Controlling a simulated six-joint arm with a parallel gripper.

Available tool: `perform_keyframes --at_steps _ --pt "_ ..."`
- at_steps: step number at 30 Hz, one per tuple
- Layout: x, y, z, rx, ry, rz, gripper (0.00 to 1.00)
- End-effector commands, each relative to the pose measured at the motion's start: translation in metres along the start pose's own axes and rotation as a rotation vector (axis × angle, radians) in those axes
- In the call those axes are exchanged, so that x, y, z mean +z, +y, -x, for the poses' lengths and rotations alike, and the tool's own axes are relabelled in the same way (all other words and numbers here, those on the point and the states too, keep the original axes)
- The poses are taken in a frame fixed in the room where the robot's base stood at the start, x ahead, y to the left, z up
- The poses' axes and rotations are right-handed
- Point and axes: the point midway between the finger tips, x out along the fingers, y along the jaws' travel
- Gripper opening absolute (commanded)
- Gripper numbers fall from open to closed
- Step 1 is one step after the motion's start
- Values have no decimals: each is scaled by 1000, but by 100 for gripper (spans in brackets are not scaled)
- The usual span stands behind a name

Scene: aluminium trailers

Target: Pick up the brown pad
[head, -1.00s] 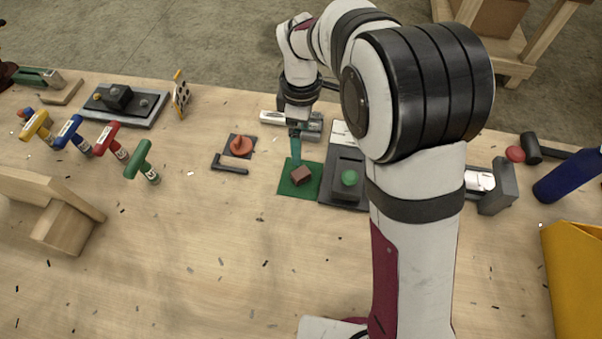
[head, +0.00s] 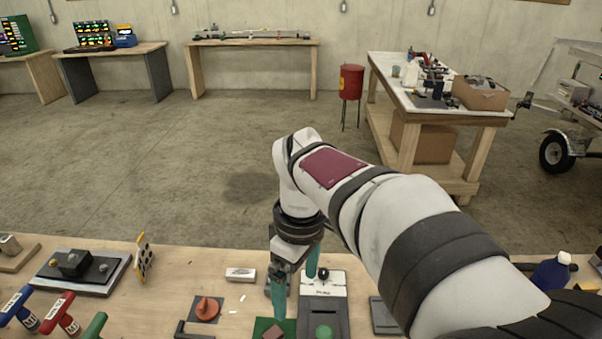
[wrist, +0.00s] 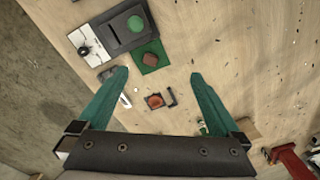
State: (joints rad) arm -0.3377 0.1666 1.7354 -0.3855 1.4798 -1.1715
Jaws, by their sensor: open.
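The brown pad (wrist: 150,59) lies on a small green mat (wrist: 138,67) in the wrist view. In the head view the pad (head: 274,332) shows only at the bottom edge, partly cut off with its mat (head: 262,325). My gripper (head: 296,288) has teal fingers and hangs above the table, just behind the mat in the head view. In the wrist view my gripper (wrist: 160,75) is open and empty, fingers wide apart. The pad appears beyond the fingertips, slightly left of the middle between them, and nothing touches it.
A dark fixture with a green button (head: 323,332) stands right beside the mat. An orange knob on a dark plate (head: 206,308) and a dark L-shaped piece lie left. Coloured T-handles (head: 60,315) stand far left. Bare wood lies between the knob and the handles.

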Motion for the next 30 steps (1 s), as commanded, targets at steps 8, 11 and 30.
perform_keyframes --at_steps 8,11,30 --pt "161 -108 -29 -105 44 -1315 100" --pt "176 -127 -43 -126 41 -1509 91" --pt "88 -44 -30 -53 8 -1013 91"
